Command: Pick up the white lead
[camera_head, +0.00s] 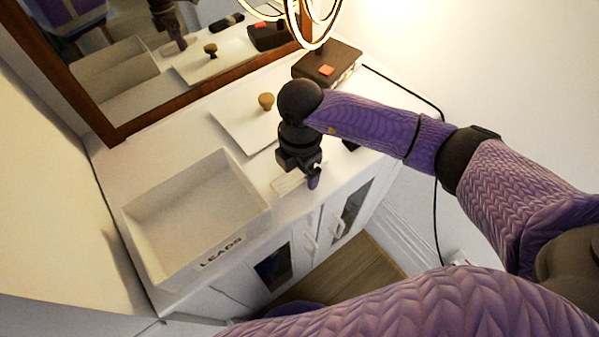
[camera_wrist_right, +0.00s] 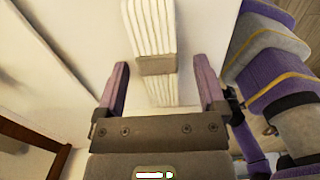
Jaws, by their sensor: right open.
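The white lead (camera_wrist_right: 152,28) is a folded bundle of white strands with a grey-brown band (camera_wrist_right: 157,65) around its middle. It lies on the white cabinet top near its front edge. In the head view the lead (camera_head: 287,184) shows only in part beside my right gripper (camera_head: 313,180), which points down over it. In the wrist view my right gripper (camera_wrist_right: 160,80) is open, with one purple finger on each side of the bundle and a gap at both sides. My left gripper is out of view.
An open white tray marked LEADS (camera_head: 222,252) stands left of the lead. Behind are a white board (camera_head: 235,120) with a wooden knob (camera_head: 266,101), a dark box (camera_head: 327,64) and a framed mirror (camera_head: 170,107). A small black item (camera_head: 350,145) lies right of my gripper.

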